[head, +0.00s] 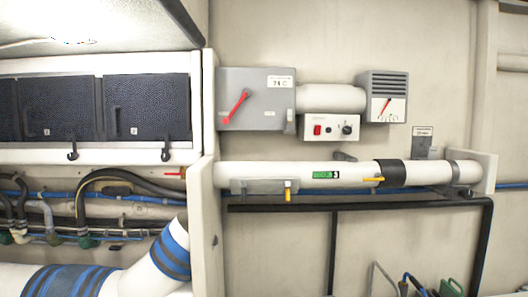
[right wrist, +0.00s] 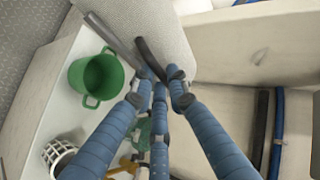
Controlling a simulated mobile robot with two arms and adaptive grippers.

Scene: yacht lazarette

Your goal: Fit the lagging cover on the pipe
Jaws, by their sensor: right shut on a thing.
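The white pipe (head: 250,174) runs level along the wall in the head view, with a black band (head: 391,172) around it toward its right end. My right gripper (right wrist: 158,82) shows its blue fingers in the right wrist view. It is shut on a light grey, speckled piece (right wrist: 165,30) with dark strips along it, which looks like the lagging cover. Part of the grip is hidden behind the fingers. The pipe cannot be made out in the right wrist view, and neither gripper shows in the head view.
Yellow-handled levers (head: 288,195) and a grey bracket (head: 265,186) are at the pipe. A control box (head: 332,127) hangs above; a black rail (head: 350,206) runs below. A thick blue-banded white tube (head: 70,281) is lower left. The wrist view shows a green bucket (right wrist: 97,74) and white basket (right wrist: 58,153).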

